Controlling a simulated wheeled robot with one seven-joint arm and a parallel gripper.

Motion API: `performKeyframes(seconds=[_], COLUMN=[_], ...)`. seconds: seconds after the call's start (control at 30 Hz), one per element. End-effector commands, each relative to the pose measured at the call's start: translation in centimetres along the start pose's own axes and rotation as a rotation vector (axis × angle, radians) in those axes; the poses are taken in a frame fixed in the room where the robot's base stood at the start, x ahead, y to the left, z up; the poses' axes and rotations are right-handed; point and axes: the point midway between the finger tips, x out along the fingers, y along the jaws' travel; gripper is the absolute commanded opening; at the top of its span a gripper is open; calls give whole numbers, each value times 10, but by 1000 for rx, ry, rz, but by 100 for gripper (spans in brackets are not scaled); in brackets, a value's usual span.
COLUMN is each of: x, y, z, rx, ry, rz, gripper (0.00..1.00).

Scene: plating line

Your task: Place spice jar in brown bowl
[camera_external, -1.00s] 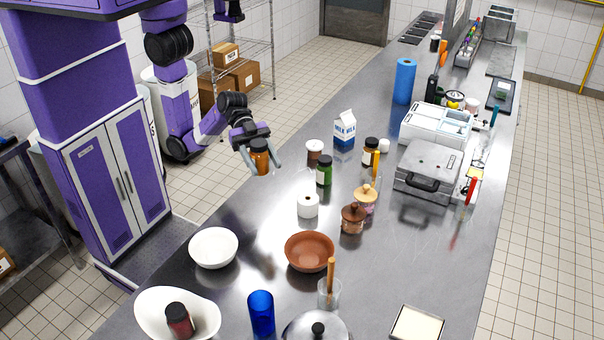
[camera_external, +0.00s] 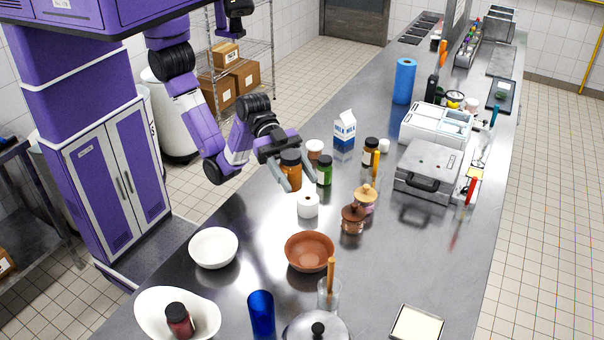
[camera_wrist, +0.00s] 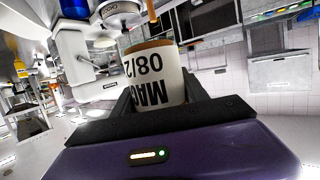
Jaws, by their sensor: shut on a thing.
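My gripper (camera_external: 288,178) is shut on a spice jar (camera_external: 291,172) with a dark lid and orange-brown contents. It holds the jar above the steel counter, behind the white paper roll in the external view. In the wrist view the held jar (camera_wrist: 158,75) shows a white label with black print, upside down, between the fingers. The brown bowl (camera_external: 309,251) stands on the counter nearer the external camera, below and to the right of the jar in the picture. It looks empty.
A white roll (camera_external: 308,206) stands between the jar and the bowl. A green jar (camera_external: 324,171) is close to the right of my gripper. A white bowl (camera_external: 213,247), copper pot (camera_external: 352,220) and wooden-handled utensil (camera_external: 331,275) surround the brown bowl.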

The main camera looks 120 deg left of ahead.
Motion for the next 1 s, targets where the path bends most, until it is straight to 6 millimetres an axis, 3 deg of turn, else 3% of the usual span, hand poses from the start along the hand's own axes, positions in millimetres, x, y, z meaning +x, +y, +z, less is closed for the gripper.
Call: performKeyframes(seconds=[0.07,0.27,0.8,1.0], x=[12,20,55,62], y=[-9,-18,-17,-18], z=[0,23,141,160], rx=[-11,-25,-24,-24], ry=[-2,-4,-4,1], rz=[-37,-78,-78,-78], gripper=[0,0,0,0])
